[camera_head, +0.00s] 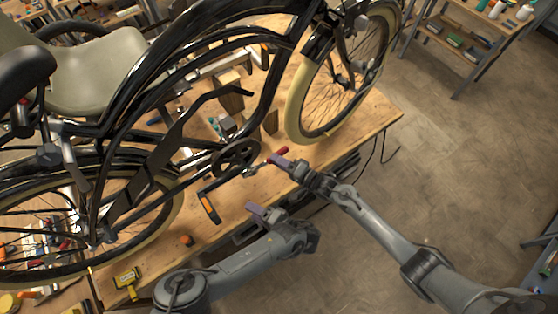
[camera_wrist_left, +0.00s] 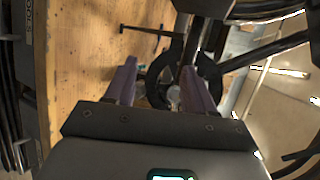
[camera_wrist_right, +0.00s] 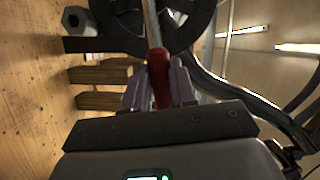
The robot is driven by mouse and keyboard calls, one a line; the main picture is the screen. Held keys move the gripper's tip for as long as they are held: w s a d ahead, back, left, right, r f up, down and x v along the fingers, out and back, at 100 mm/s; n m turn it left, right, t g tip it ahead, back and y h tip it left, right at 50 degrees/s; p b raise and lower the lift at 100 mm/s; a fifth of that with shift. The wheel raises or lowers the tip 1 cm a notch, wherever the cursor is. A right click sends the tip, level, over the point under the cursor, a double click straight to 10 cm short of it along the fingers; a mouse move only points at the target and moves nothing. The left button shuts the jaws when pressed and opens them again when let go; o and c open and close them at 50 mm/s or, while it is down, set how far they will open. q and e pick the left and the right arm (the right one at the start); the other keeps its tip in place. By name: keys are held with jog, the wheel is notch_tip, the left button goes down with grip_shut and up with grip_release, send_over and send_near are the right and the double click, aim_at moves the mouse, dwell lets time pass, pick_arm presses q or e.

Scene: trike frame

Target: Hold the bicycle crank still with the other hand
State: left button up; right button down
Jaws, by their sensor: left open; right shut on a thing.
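The bicycle crank is a dark chainring (camera_head: 237,157) with a thin black arm (camera_head: 218,180) running down-left to a black and orange pedal-like piece (camera_head: 210,208). My right gripper (camera_head: 277,160) is shut on a red-handled tool (camera_wrist_right: 158,78); its metal shaft reaches up toward the chainring (camera_wrist_right: 130,15) in the right wrist view. Whether its tip touches the crank is hidden. My left gripper (camera_head: 262,212) is open and empty, below and right of the crank. In the left wrist view, the chainring (camera_wrist_left: 153,88) shows beyond and between the spread purple fingers.
The black bicycle stands over a wooden table (camera_head: 365,125). Wooden blocks (camera_head: 230,95) stand beneath the frame. A yellow item (camera_head: 127,278) and a small orange piece (camera_head: 186,240) lie near the front edge.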

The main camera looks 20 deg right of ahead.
pick_arm(q)
jog(key=t+y, duration=0.1)
jog(key=t, duration=0.1)
send_near(216, 184)
jog(key=shift+f+x, duration=0.2)
jog(key=shift+x, duration=1.6)
jog(key=shift+f+x, duration=0.15)
jog(key=shift+x, duration=1.6)
jog(key=shift+f+x, duration=0.2)
jog(key=shift+x, duration=1.6)
jog(key=shift+d, duration=0.15)
jog(key=shift+c, duration=0.3)
grip_shut()
